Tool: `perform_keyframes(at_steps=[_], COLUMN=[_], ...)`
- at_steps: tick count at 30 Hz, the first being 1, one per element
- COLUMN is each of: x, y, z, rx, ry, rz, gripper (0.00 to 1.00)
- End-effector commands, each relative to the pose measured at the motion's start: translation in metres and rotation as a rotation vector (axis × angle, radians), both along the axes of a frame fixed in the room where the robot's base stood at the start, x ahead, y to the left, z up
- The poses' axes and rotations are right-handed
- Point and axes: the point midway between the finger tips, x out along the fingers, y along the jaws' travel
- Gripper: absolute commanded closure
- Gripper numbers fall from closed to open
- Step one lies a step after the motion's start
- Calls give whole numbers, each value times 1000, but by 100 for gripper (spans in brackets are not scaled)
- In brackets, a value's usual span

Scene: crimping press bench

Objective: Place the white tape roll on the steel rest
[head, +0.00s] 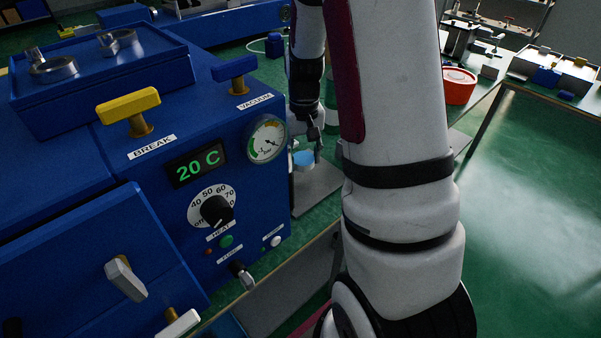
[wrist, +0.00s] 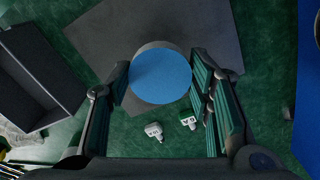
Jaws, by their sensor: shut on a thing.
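A round roll (wrist: 160,76) with a flat blue top and a pale grey-white side sits between the fingers of my gripper (wrist: 161,90) in the wrist view. The fingers close on it from both sides. In the head view, its blue top (head: 303,158) shows below my gripper (head: 311,138), partly hidden by a finger. A flat grey plate (wrist: 228,35), which looks like the steel rest, lies under and beyond the roll; it also shows in the head view (head: 318,190). I cannot tell whether the roll touches the plate.
A blue machine (head: 90,170) with dial, gauge and knobs stands close on the left. In the wrist view, an open dark box (wrist: 35,75) lies at left and two small white pieces (wrist: 153,131) (wrist: 188,122) lie on the green top. A red round container (head: 459,87) stands farther back.

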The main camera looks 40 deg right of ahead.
Motion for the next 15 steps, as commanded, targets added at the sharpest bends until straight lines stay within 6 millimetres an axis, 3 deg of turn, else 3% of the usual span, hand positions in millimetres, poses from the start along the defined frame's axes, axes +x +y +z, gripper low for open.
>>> perform_keyframes(at_steps=[15], x=[0], y=[0], z=[-50], rx=[0], ry=[0], rz=[0], gripper=[72])
